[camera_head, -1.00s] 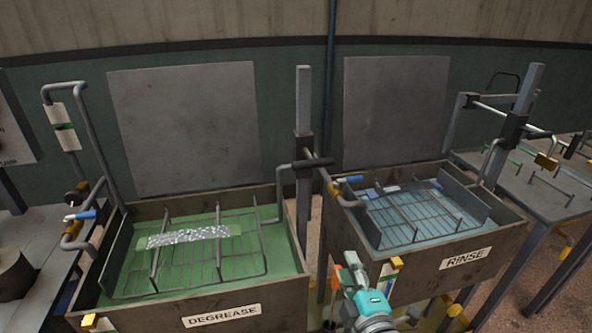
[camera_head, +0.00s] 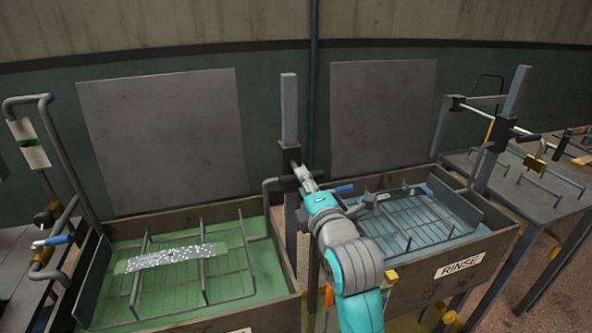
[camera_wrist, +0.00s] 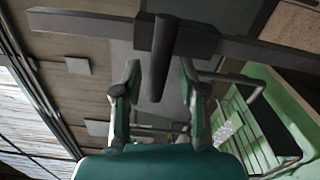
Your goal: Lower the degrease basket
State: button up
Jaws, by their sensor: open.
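The degrease basket (camera_head: 146,283) is a grey wire rack in the left tank, with a speckled silvery strip (camera_head: 172,258) lying across it. Its wires show against the green surface; I cannot tell its exact depth. A dark slide on the upright post (camera_head: 289,110) carries a dark bar handle (camera_wrist: 161,65). My gripper (camera_head: 299,174) is up at this slide and hides most of the handle. In the wrist view my gripper (camera_wrist: 157,80) is open, with the handle between its fingers and a gap on both sides. Part of the basket (camera_wrist: 250,125) shows at the right there.
The degrease tank (camera_head: 225,322) has a brown rim. To its right stands the rinse tank (camera_head: 425,283) with its own wire basket (camera_head: 418,240). A pipe with a blue-handled valve (camera_head: 57,240) stands at the left. A metal table (camera_head: 530,180) is at the far right.

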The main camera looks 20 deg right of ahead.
aim_at(297, 167)
jog(key=shift+w, duration=3.15)
grip_shut()
